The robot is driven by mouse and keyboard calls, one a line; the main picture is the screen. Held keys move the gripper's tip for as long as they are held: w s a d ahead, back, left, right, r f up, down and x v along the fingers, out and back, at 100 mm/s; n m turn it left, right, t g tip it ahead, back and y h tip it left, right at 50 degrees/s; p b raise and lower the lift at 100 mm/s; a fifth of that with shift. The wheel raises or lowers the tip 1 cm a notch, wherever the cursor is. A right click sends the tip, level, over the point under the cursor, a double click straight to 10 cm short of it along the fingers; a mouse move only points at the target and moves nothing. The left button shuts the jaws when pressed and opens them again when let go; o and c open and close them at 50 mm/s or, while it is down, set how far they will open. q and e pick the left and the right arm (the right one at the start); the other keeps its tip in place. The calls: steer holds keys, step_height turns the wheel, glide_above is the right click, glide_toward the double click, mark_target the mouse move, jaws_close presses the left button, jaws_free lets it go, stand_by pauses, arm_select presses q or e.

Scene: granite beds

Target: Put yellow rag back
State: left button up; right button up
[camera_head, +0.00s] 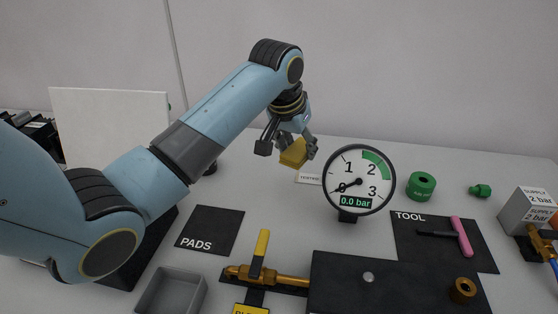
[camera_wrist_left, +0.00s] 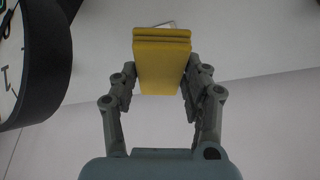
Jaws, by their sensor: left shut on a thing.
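The yellow rag (camera_head: 293,153) is a folded block held in the air between the fingers of my left gripper (camera_head: 292,146), left of the pressure gauge. In the left wrist view the yellow rag (camera_wrist_left: 162,62) sits between both fingertips of my left gripper (camera_wrist_left: 160,85), which is shut on it. A black mat marked PADS (camera_head: 210,231) lies bare on the table, lower left of the rag. My right gripper is not in view.
The gauge (camera_head: 347,198) reads 0.0 bar and stands close right of the rag. A yellow-handled valve (camera_head: 261,244), a grey tray (camera_head: 171,294) and a black plate (camera_head: 400,287) are in front. A pink-handled tool (camera_head: 462,237) lies on the TOOL mat (camera_head: 478,260). Green fittings (camera_head: 421,185) stand right.

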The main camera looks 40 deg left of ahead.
arm_select(q)
glide_above(261, 174)
steer(key=s, duration=0.1)
steer(key=f, duration=0.6)
steer(key=shift+d+f+p, duration=0.2)
steer(key=shift+d+p, duration=0.1)
steer(key=shift+p, duration=0.05)
steer(key=shift+s+a+f, duration=0.1)
steer(key=shift+a+f, duration=0.05)
steer(key=shift+a, duration=0.1)
steer(key=shift+f, duration=2.05)
steer(key=shift+f, duration=0.1)
steer(key=o, duration=1)
